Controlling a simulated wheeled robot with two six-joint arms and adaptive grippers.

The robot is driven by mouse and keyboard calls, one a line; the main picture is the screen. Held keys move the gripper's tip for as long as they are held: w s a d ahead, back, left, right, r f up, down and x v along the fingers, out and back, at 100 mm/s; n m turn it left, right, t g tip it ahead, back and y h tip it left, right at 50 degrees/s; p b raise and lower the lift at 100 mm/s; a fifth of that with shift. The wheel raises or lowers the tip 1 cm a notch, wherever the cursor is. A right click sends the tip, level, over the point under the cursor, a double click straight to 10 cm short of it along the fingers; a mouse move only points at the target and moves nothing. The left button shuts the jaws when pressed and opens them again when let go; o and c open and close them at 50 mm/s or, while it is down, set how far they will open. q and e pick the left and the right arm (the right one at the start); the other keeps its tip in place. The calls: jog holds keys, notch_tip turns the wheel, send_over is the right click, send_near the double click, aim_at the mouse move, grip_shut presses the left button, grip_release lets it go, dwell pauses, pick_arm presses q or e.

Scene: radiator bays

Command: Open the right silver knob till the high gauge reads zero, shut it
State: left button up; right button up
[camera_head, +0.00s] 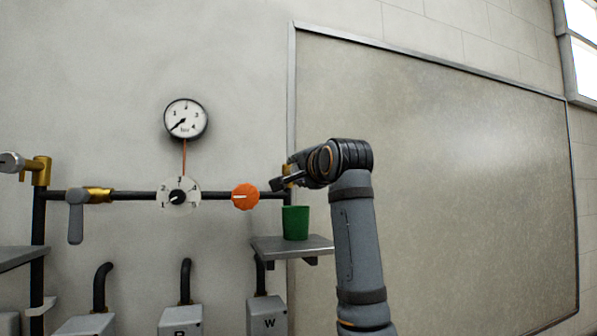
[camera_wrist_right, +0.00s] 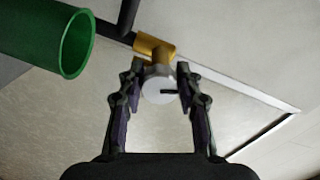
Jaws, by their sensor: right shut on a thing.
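The high gauge (camera_head: 185,118) is a round white dial on the wall. Its dark needle points down and left, at the low end of the scale. The right silver knob (camera_wrist_right: 157,92) is round, with a black mark, on a brass fitting (camera_wrist_right: 155,45). My right gripper (camera_wrist_right: 160,76) is shut on this knob, one finger on each side. In the head view my right gripper (camera_head: 280,184) is at the pipe's right end and hides the knob. My left gripper is out of view.
A green cup (camera_head: 295,222) stands on a small shelf (camera_head: 290,247) just below my right gripper. Left along the pipe are an orange knob (camera_head: 245,197), a numbered dial (camera_head: 179,192) and a grey lever (camera_head: 76,218). Another silver knob (camera_head: 11,162) is at far left.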

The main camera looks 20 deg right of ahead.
jog(key=shift+c, duration=0.5)
jog(key=shift+n, duration=0.7)
jog(key=shift+n+b, duration=0.4)
jog(key=shift+n, duration=0.3)
jog(key=n+b, duration=0.1)
jog(key=n, duration=0.4)
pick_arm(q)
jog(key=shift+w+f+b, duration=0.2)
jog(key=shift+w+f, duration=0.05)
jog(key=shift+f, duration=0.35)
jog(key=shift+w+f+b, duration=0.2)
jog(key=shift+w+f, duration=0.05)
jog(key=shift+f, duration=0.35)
pick_arm(e)
jog(key=shift+r+n, duration=0.15)
jog(key=shift+n, duration=2.65)
jog(key=shift+d, duration=0.1)
jog(key=o, duration=1)
jog(key=shift+o, duration=0.7)
